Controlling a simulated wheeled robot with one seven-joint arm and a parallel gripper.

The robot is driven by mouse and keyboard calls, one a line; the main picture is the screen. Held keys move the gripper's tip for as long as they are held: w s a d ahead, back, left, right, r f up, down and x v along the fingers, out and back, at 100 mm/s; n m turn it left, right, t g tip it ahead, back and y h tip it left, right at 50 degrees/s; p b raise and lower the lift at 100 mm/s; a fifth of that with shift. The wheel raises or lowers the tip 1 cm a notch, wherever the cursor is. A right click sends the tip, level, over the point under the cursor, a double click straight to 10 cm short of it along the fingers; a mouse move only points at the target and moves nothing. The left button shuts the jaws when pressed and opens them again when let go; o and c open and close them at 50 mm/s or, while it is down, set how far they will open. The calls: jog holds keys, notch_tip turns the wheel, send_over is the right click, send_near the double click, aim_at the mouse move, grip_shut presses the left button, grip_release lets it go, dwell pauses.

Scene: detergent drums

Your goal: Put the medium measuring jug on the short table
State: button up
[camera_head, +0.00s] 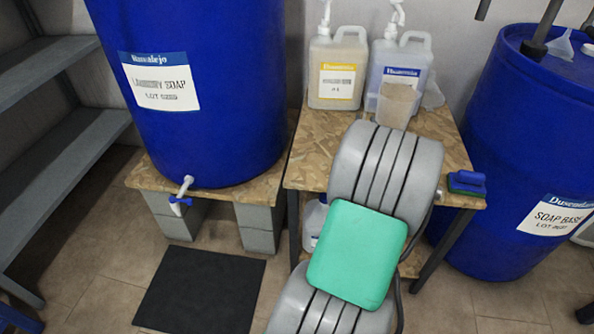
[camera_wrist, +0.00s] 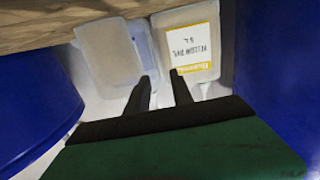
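A translucent beige measuring jug (camera_head: 397,105) stands on the chipboard-topped table (camera_head: 315,150), in front of the blue-labelled pump container. Its size class cannot be told for certain. In the wrist view, which is upside down, the jug (camera_wrist: 108,52) is left of the fingers. My gripper (camera_wrist: 160,75) shows there with two dark fingers apart and nothing between them; in the head view my arm hides it. The fingers point towards the gap between the jug and the yellow-labelled container (camera_wrist: 188,45). Which surface is the short table is unclear.
Two pump containers, yellow-labelled (camera_head: 337,75) and blue-labelled (camera_head: 408,60), stand at the table's back. Blue drums stand left (camera_head: 200,100) and right (camera_head: 510,130). A black mat (camera_head: 200,290) lies on the floor; grey shelves (camera_head: 60,150) stand left.

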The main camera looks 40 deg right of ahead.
jog(key=w+a+n+y, duration=0.1)
jog(key=w+a, duration=0.1)
jog(key=a, duration=0.1)
jog(key=w+a+n+y, duration=0.1)
jog(key=w+a+y, duration=0.1)
jog(key=w+a, duration=0.1)
jog(key=w+a+f+n+t+y, duration=0.1)
jog(key=w+a, duration=0.2)
jog(key=a, duration=0.1)
jog(key=shift+w+f+y, duration=0.1)
jog(key=shift+w+y, duration=0.15)
jog(key=shift+y, duration=0.15)
jog(key=w+a+f+n+g+y, duration=0.1)
jog(key=a+f+n+g+y, duration=0.15)
jog(key=a, duration=0.75)
jog(key=w+a+f+n+g+y, duration=0.15)
jog(key=a+y, duration=0.25)
jog(key=a, duration=0.6)
jog(key=s+a+f+n+g+y, duration=0.2)
jog(key=s+a+g, duration=0.5)
jog(key=s+a, duration=1)
jog(key=shift+s+a, duration=0.4)
jog(key=shift+a, duration=0.35)
